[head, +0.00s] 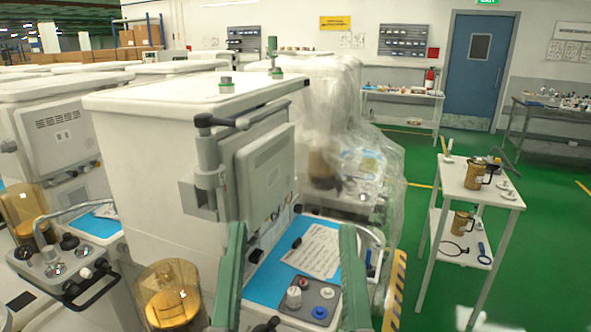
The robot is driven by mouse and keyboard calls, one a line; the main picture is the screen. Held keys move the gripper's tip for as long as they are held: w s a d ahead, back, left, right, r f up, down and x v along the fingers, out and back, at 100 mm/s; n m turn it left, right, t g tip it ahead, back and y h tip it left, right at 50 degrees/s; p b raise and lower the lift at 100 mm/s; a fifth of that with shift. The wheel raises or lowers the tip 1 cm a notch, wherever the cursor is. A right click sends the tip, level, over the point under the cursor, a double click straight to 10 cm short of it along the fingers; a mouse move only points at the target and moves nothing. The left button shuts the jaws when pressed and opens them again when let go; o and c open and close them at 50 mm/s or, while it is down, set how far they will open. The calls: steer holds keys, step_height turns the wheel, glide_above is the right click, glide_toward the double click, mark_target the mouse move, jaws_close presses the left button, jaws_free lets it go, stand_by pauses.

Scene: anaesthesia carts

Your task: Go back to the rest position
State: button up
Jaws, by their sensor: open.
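My gripper (293,227) shows at the bottom centre as two upright green fingers, set wide apart with nothing held between them. The fingers stand in front of the nearest anaesthesia cart (170,150), a large white cabinet with a grey screen unit on its side. Between the fingers I see the cart's blue work surface (262,287) with a printed sheet (315,252) and a panel of knobs (312,303). The rest of my arm is out of view, and I cannot tell how far the fingers are from the cart.
More white carts stand at left, one with an amber canister (22,215). A plastic-wrapped cart (335,110) is behind. A white two-shelf trolley (480,195) with brown jugs stands at right. The green floor (550,220) is open around it, towards a blue door (478,65).

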step_height(320, 180, up, 39)
steer(key=s+p, duration=0.1)
steer(key=p, duration=3.7)
steer(key=shift+r+t+y, duration=0.15)
steer(key=shift+t+y, duration=0.15)
steer(key=shift+y, duration=0.1)
